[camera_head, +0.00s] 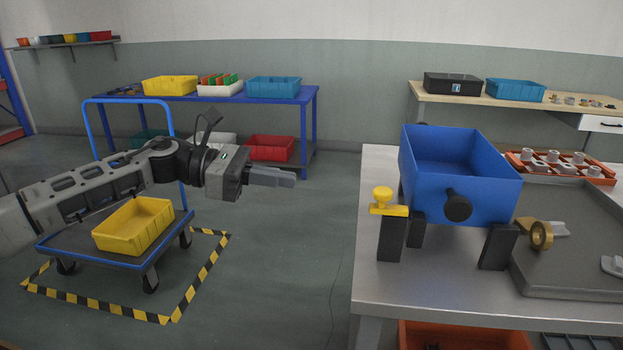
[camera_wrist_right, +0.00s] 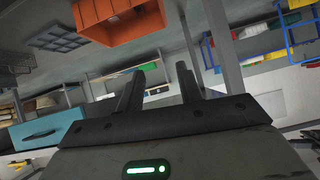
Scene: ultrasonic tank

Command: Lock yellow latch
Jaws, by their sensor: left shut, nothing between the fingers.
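The yellow latch (camera_head: 388,209), a knob on a flat plate, sits on top of a black post (camera_head: 391,240) at the front left of the blue tank (camera_head: 480,200). The tank is held on black posts above the metal table, with a round black knob (camera_head: 457,206) on its front wall. My left gripper (camera_head: 286,179) is shut and empty, in the air over the floor, left of the table and well apart from the latch. My right gripper (camera_wrist_right: 158,72) shows only in the right wrist view, its fingers apart with nothing between them.
A brass ring (camera_head: 541,235) is right of the tank, by a grey tray (camera_head: 570,285). An orange rack (camera_head: 560,165) with metal parts is behind. A cart (camera_head: 165,235) with a yellow bin (camera_head: 133,226) stands at left. The table's front left (camera_head: 400,290) is clear.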

